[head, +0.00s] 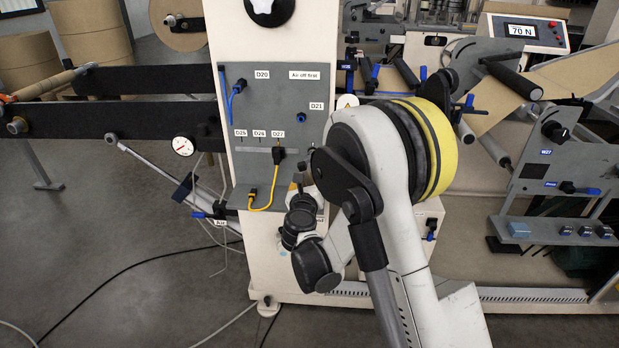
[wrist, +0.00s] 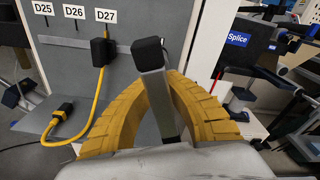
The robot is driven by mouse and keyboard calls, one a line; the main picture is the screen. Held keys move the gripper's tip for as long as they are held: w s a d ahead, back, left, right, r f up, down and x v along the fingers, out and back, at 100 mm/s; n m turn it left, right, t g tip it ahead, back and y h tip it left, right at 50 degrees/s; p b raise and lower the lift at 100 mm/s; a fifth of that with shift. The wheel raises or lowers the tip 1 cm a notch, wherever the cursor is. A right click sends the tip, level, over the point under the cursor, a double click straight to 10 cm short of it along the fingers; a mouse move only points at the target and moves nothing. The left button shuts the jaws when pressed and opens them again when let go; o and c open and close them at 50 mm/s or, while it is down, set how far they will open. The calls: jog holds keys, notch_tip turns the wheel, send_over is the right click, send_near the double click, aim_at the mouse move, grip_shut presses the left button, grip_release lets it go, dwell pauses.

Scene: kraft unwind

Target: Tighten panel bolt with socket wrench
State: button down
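In the wrist view my gripper (wrist: 165,85) has two yellow ribbed fingers, closed around a grey bar with a black block-shaped head (wrist: 148,53). I take this to be the socket wrench; its head points up and away, in front of the grey panel. The grey panel (head: 310,90) stands on the white machine column in the head view and fills the left of the wrist view (wrist: 65,70). I cannot make out the panel bolt in either view. In the head view my gripper is mostly hidden behind my arm, close to the panel's lower right.
A yellow cable (head: 270,196) loops from a black plug (head: 279,153) under D27 to a lower connector, left of my gripper. A blue fitting (head: 301,117) sits near D21. A black unit with a blue Splice label (wrist: 237,39) is right of the fingers.

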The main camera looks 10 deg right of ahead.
aim_at(312, 166)
jog(key=shift+x, duration=0.85)
jog(key=shift+r, duration=0.1)
jog(key=shift+m+h, duration=0.3)
jog(key=shift+h, duration=0.1)
jog(key=shift+w+d, duration=0.1)
jog(key=shift+d, duration=0.05)
jog(key=shift+w+d, duration=0.1)
jog(key=shift+w, duration=0.55)
dwell(1.3)
